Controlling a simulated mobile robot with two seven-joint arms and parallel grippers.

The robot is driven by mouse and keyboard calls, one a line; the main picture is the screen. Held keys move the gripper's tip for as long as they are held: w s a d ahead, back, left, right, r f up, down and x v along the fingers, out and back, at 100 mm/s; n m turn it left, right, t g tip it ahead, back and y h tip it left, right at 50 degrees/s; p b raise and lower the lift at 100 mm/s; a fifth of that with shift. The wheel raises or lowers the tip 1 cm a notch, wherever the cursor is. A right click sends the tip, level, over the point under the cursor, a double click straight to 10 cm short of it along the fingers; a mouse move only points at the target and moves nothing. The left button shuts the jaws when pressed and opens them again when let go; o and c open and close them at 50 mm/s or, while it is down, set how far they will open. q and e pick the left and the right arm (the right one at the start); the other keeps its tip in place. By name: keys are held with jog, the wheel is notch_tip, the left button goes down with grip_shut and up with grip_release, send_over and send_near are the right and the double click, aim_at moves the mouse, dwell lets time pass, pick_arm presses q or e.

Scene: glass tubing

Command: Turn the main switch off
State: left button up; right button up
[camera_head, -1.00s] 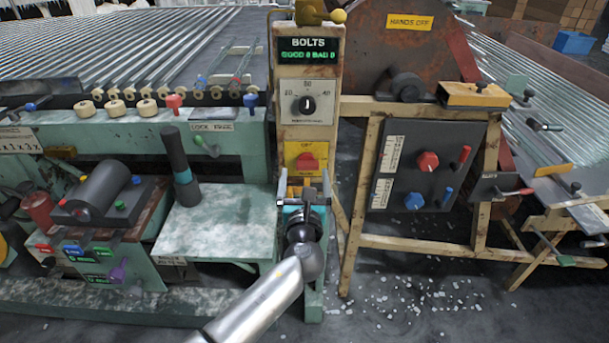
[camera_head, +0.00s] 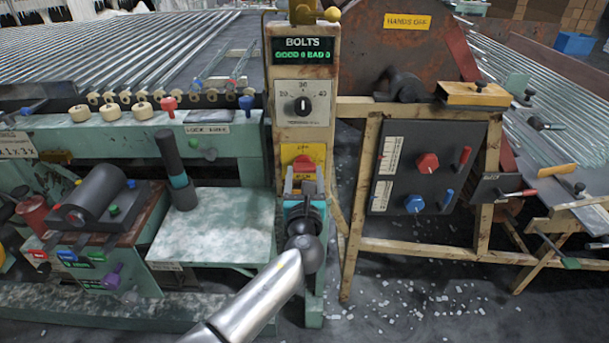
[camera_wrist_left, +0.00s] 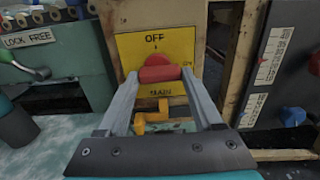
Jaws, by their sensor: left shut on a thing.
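The main switch is a red handle (camera_wrist_left: 159,73) on a yellow plate (camera_wrist_left: 128,48). The plate reads OFF above the handle and seems to read MAIN below it. In the head view the plate (camera_head: 290,153) is on the wooden post under the dial, with the red handle (camera_head: 304,168) partly hidden by my gripper. My left gripper (camera_head: 304,186) has come up from below. In the wrist view its two fingers (camera_wrist_left: 158,78) are shut on the red handle, one at each side. A small mark right of the handle is too small to read. My right gripper is not in view.
An orange crank-like part (camera_wrist_left: 152,117) shows between my fingers, below the plate. A dial (camera_head: 303,105) and BOLTS display (camera_head: 303,50) are higher on the post (camera_head: 328,130). A green table (camera_head: 215,225) stands at left, a dark control panel (camera_head: 430,165) at right.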

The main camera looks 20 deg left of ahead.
pick_arm(q)
jog(key=c, duration=0.7)
